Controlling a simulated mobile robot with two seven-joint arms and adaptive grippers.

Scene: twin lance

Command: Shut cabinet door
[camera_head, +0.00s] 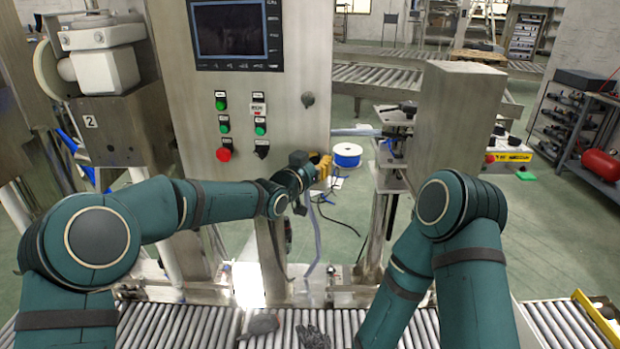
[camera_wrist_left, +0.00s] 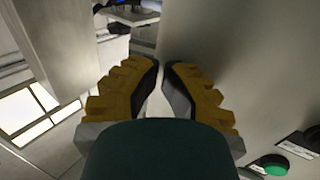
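The grey metal cabinet (camera_head: 270,120) stands in the middle of the head view, its front carrying a screen and several buttons. I cannot tell whether its door is fully closed. My left gripper (camera_head: 325,168) is at the lower right edge of this front. In the left wrist view, the yellow fingers of my left gripper (camera_wrist_left: 163,70) have a narrow gap between the dark pads, with nothing clearly held. The cabinet surface (camera_wrist_left: 225,50) fills the right of that view, close to the fingers, with its edge beyond the tips. Contact cannot be told. My right gripper is out of view.
A roller conveyor (camera_head: 185,325) runs along the bottom, with two dark grey items (camera_head: 262,325) on it. A grey metal box (camera_head: 455,115) on a stand is right of the cabinet, above my right arm. A white spool (camera_head: 346,154) and loose cables lie behind my left gripper.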

